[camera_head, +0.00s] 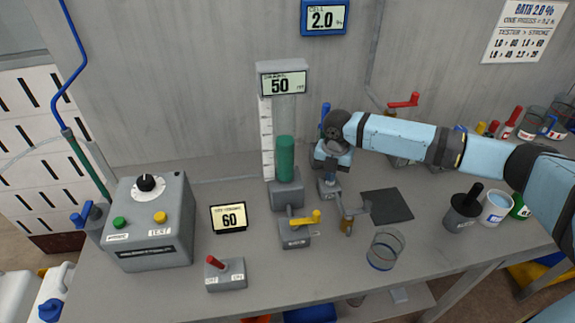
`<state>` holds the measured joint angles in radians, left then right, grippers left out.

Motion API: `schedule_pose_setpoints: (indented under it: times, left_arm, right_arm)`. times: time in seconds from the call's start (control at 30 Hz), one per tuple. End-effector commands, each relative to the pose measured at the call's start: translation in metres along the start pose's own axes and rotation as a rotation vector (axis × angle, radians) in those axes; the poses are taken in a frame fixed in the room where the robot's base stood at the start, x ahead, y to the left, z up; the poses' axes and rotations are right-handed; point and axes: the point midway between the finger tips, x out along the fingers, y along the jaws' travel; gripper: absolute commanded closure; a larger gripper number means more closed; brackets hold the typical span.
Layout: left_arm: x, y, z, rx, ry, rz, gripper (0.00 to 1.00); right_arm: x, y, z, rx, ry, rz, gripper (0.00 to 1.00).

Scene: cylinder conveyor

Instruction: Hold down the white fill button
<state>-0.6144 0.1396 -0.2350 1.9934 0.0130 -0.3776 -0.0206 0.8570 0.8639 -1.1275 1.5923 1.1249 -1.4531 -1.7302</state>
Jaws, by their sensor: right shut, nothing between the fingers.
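My right arm comes in from the right, and its gripper (329,180) points down at a small grey fixture behind the amber spout piece (347,222). The gripper is shut with nothing in it. I cannot make out the white fill button; the gripper may hide it, and I cannot tell whether the fingertips touch anything. A clear glass beaker (385,250) stands on the table in front of the gripper. A green cylinder (285,158) stands upright on a grey base to the gripper's left, under a display reading 50 (283,82). My left gripper is out of view.
A grey control box (150,225) with a dial, green button and yellow button stands at left. A display reading 60 (229,217), a red-lever box (226,275) and a yellow-handled valve (296,232) stand nearby. A dark pad (387,206) and cups (495,206) lie right.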

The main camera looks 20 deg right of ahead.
Motion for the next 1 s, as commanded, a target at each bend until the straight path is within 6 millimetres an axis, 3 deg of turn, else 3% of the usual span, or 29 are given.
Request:
schedule_pose_setpoints:
  times: [1.0]
  left_arm:
    - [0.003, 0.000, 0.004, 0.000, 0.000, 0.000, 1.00]
  right_arm:
    - [0.024, -0.003, -0.001, 0.002, 0.005, -0.008, 1.00]
